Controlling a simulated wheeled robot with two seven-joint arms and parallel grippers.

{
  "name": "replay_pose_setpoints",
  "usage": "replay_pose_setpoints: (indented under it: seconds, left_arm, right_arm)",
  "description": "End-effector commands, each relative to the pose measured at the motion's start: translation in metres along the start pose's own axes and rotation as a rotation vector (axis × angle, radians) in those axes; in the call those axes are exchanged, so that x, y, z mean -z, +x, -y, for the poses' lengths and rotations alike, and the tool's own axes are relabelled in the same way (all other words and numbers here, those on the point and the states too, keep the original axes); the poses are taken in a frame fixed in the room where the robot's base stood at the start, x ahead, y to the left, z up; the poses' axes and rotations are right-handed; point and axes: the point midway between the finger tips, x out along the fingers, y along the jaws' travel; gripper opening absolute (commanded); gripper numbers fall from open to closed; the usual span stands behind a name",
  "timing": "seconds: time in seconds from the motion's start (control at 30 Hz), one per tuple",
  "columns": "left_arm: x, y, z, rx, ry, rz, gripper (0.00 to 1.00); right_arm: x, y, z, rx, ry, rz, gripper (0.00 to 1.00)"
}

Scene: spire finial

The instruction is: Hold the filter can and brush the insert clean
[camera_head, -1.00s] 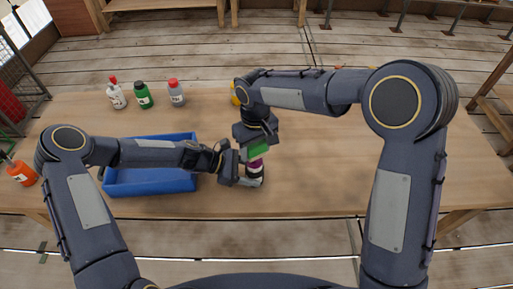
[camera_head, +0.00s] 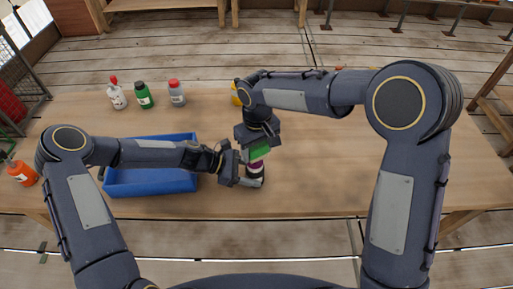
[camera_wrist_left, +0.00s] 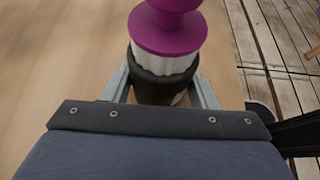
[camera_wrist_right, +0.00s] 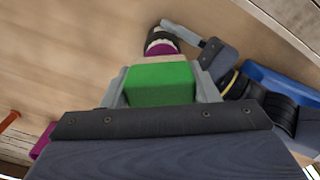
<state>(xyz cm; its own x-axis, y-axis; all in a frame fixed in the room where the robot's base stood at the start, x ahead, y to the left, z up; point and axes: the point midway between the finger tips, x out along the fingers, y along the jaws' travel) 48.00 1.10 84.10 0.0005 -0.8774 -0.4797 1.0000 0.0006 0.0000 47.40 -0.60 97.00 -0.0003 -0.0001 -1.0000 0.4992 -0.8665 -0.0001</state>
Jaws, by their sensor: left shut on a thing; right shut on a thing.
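My left gripper (camera_head: 250,181) is shut around a black filter can (camera_wrist_left: 160,86), which stands near the table's front edge. A white pleated insert (camera_wrist_left: 166,60) with a purple flanged top (camera_wrist_left: 168,32) rises from the can. In the head view the purple part (camera_head: 256,162) shows just under a green brush block (camera_head: 259,152). My right gripper (camera_head: 258,146) is shut on that block, above the can. The block also shows in the right wrist view (camera_wrist_right: 160,84), with a pale strip along its far edge. Whether the brush touches the insert is hard to tell.
A blue bin (camera_head: 150,182) stands left of the can, beneath my left forearm. Three bottles (camera_head: 143,96) stand at the back left, and an orange bottle (camera_head: 22,173) at the far left. A yellow item (camera_head: 236,94) is partly hidden behind my right arm. The table's right side is clear.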

Motion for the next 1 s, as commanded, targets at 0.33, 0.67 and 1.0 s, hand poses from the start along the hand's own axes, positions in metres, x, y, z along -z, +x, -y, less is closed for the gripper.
replay_pose_setpoints:
  seconds: [0.33,0.67,1.0]
  left_arm:
    - [0.0,0.0,0.0,0.001,0.001,0.001,0.39]
    - [0.0,0.0,0.0,0.001,0.0,0.001,0.39]
    - [0.0,0.0,0.0,0.001,0.0,0.001,0.39]
  right_arm:
    - [0.017,0.002,0.005,0.0,-0.001,0.001,0.36]
    - [0.008,0.001,0.003,0.0,-0.001,0.003,0.36]
    - [0.006,-0.002,0.001,0.0,0.0,0.001,0.36]
